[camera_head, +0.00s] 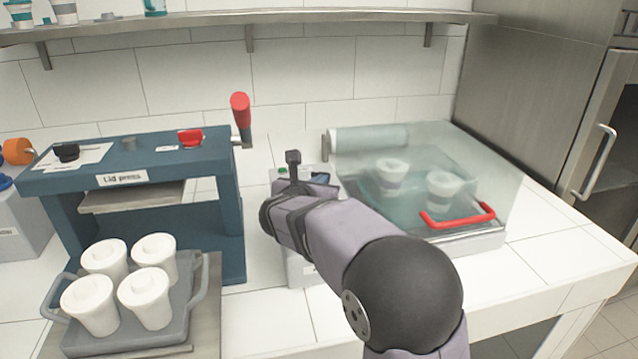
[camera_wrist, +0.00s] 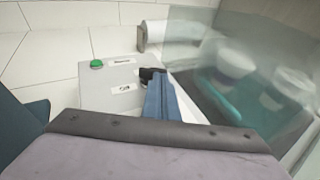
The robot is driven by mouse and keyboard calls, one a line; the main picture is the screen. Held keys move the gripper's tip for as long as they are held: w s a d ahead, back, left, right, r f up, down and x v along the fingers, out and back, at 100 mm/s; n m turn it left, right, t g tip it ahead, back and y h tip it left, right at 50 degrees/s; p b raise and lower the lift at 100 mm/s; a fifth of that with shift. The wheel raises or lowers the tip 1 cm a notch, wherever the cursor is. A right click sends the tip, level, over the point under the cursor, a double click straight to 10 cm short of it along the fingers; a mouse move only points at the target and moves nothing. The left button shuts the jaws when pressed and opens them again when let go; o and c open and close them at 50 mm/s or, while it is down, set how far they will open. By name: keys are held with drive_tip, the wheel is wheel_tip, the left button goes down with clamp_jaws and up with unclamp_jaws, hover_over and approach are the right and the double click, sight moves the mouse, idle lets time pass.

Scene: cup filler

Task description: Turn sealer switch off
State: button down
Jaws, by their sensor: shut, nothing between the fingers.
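The sealer has a clear hood (camera_head: 440,165) with a red handle (camera_head: 457,218), and a light grey control box (camera_head: 299,272) on its left. In the wrist view the control box (camera_wrist: 110,78) carries a green button (camera_wrist: 96,64) and a black switch (camera_wrist: 150,74) with small labels. My gripper (camera_wrist: 156,82) is shut and empty, its blue fingers reaching over the box. The fingertips are at the black switch and partly cover it. I cannot tell whether they touch it or which way it is set. In the head view my wrist hides most of the box top.
Two cups (camera_head: 391,174) stand under the hood. A blue lid press (camera_head: 130,160) with a red-gripped lever (camera_head: 240,105) is on the left, with a tray (camera_head: 180,325) of several white cups before it. A shelf (camera_head: 230,17) runs above. White counter is clear in front.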

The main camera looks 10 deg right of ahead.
drive_tip(key=shift+d+f, duration=0.1)
idle(0.3)
drive_tip(key=shift+w+d+b, duration=0.1)
drive_tip(key=shift+b, duration=0.4)
drive_tip(key=n+y+b, duration=0.1)
drive_tip(key=b, duration=0.1)
drive_tip(key=d+n+t+y+b, duration=0.1)
drive_tip(key=y, duration=0.1)
drive_tip(key=shift+d+n+b, duration=0.1)
drive_tip(key=shift+n+b, duration=0.2)
drive_tip(key=shift+b, duration=0.1)
drive_tip(key=shift+d+r, duration=0.1)
drive_tip(key=shift+r, duration=0.25)
drive_tip(key=shift+d+r, duration=0.1)
drive_tip(key=shift+d, duration=0.3)
drive_tip(key=shift+a, duration=0.25)
drive_tip(key=shift+w+a, duration=0.15)
drive_tip(key=shift+a, duration=0.4)
drive_tip(key=shift+a+n+y, duration=0.1)
drive_tip(key=shift+n+y, duration=0.2)
drive_tip(key=shift+y, duration=0.1)
